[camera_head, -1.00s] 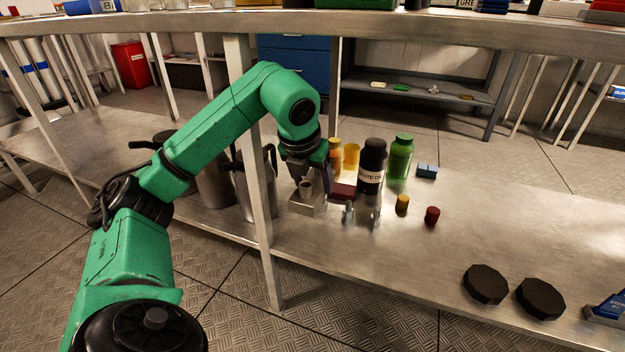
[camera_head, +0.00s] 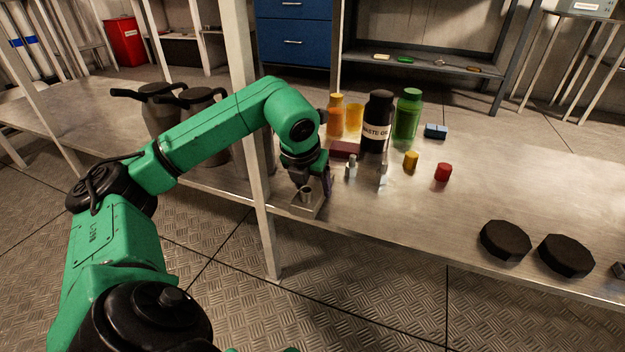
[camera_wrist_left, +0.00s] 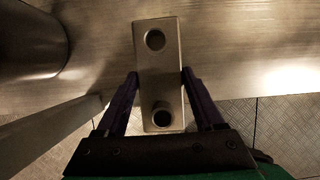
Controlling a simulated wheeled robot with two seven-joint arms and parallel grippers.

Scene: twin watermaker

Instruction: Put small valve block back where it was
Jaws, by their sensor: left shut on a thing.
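The small valve block (camera_head: 308,208) is a pale metal block with a round port on top, near the front edge of the metal shelf, just right of a shelf post. My left gripper (camera_head: 312,186) points down and is shut on it. In the left wrist view the block (camera_wrist_left: 158,62) shows two round holes and sits between the purple fingers of the left gripper (camera_wrist_left: 160,76). I cannot tell whether its underside touches the shelf. My right gripper is out of view.
The upright post (camera_head: 247,120) stands close left of the block. A maroon box (camera_head: 345,149), small metal fittings (camera_head: 351,168), a black waste oil bottle (camera_head: 377,110) and a green bottle (camera_head: 407,115) stand behind and right. Two dark discs (camera_head: 505,240) lie far right; shelf between is clear.

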